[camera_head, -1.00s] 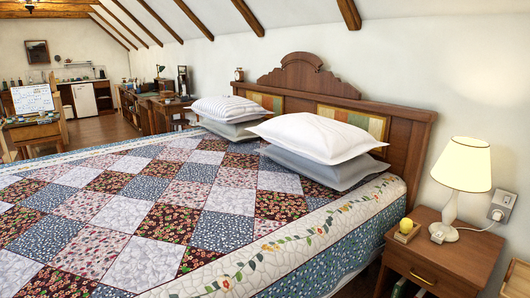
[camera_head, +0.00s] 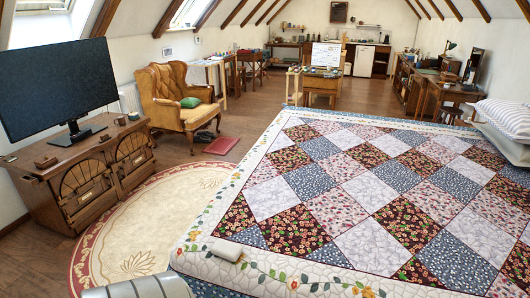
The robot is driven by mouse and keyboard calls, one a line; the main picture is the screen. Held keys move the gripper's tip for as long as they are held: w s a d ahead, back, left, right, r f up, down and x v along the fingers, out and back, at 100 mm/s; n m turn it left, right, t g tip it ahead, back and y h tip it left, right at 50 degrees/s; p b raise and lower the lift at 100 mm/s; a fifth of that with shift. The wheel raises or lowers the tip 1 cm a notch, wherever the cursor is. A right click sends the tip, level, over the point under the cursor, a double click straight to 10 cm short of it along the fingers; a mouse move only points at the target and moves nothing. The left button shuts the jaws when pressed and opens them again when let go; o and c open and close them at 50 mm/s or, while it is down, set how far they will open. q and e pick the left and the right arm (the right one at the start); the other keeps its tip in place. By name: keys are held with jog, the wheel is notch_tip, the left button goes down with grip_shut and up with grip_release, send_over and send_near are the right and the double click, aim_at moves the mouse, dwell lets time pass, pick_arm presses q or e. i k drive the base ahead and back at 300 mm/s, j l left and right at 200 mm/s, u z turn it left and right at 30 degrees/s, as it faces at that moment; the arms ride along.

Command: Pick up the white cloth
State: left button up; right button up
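A small whitish, folded or rolled object (camera_head: 226,249) lies on the near left edge of the bed, on the quilt's light border. It may be the white cloth, but it is too small to tell for sure. It lies apart from other loose things. Neither of my grippers can be made out in the view.
The bed with its patchwork quilt (camera_head: 370,200) fills the right side, with pillows (camera_head: 500,118) at its far right. A round rug (camera_head: 135,235) and wood floor lie to its left. A TV cabinet (camera_head: 85,180) and an armchair (camera_head: 178,100) stand beyond the rug.

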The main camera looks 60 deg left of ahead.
aim_at(230, 251)
jog(key=u, duration=2.1)
